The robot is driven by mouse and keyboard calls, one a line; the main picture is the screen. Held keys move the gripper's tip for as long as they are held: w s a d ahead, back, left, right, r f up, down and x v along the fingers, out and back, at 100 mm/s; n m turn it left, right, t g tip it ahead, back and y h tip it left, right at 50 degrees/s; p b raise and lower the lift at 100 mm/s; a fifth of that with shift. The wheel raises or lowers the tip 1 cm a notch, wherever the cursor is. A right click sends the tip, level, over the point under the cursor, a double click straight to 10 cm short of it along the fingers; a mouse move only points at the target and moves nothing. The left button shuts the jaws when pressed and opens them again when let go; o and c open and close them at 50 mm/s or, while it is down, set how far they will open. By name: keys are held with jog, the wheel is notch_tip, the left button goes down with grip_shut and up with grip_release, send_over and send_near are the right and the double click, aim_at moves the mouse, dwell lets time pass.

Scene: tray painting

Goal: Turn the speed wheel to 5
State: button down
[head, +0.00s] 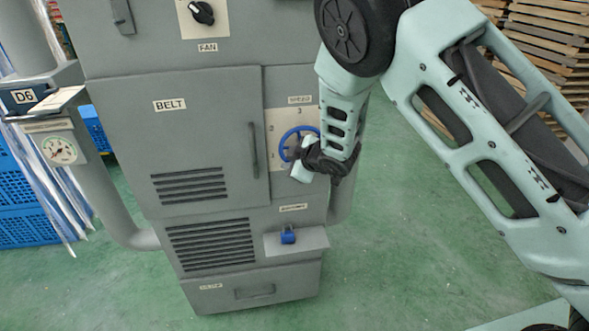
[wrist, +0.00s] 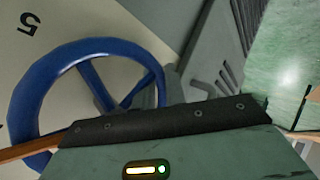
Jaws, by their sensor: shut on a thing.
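The speed wheel (head: 287,142) is a blue spoked handwheel on a pale dial plate at the right of the grey cabinet. Numbers, among them a 3 at the top and a 2 at the left, show around it. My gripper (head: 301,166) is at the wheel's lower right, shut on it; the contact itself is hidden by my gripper. In the wrist view, the blue wheel (wrist: 40,88) fills the left half, its lower rim hidden behind my gripper's dark edge. A black 5 (wrist: 29,25) shows upside down at the upper left. I cannot make out a pointer.
The cabinet has a BELT door (head: 210,120) with a vertical handle (head: 254,150) left of the wheel. A FAN knob (head: 202,13) is above. Green floor (head: 440,230) lies open to the right; wooden pallets (head: 545,50) stand behind.

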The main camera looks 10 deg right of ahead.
aim_at(283, 147)
jog(key=m+y+b, duration=0.1)
jog(key=a+r+y+b, duration=0.1)
jog(key=b, duration=0.1)
jog(key=shift+w+m+t+y, duration=0.1)
jog(key=shift+m+t+y, duration=0.3)
jog(key=b, duration=0.1)
jog(key=r+m+y+b, duration=0.1)
jog(key=shift+a+m+t+y+b, duration=0.25)
jog(key=shift+m+t+y+b, duration=0.05)
jog(key=shift+t, duration=0.1)
jog(key=m+b, duration=0.1)
jog(key=r+t+y+b, duration=0.1)
jog(key=b, duration=0.1)
jog(key=shift+a+r+m+y, duration=0.2)
jog(key=shift+m+y, duration=0.1)
jog(key=shift+m, duration=0.1)
jog(key=shift+r+m+t+y+b, duration=0.4)
jog(key=shift+r+m+y+b, duration=0.1)
jog(key=shift+r+m+b, duration=0.15)
jog(key=c, duration=1.8)
grip_release()
jog(key=b+v, duration=0.2)
jog(key=v, duration=1.5)
jog(key=shift+s, duration=0.2)
